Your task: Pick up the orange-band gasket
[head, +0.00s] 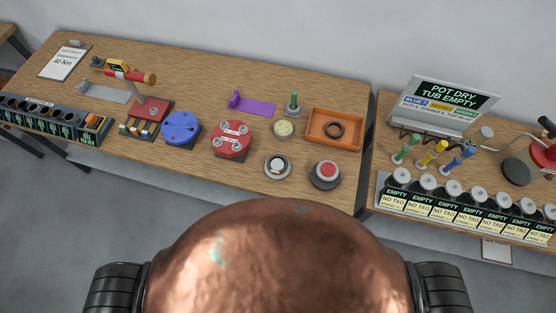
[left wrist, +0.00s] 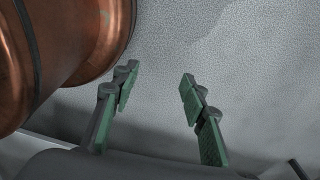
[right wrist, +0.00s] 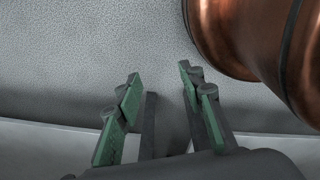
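Small parts stand in front of the red block at the left, too small to identify as gaskets. My left gripper (left wrist: 158,80) is open and empty, in front of bare grey floor beside my copper body. My right gripper (right wrist: 160,76) is also open and empty over grey floor. Neither gripper shows in the head view.
A black slotted rack (head: 50,118), blue disc (head: 182,127), red valve fixture (head: 232,136), purple piece (head: 252,105) and red button (head: 326,171) share the long table (head: 200,84). The right table holds a sign (head: 442,103), coloured-handled tools (head: 433,152) and a labelled rack (head: 462,203).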

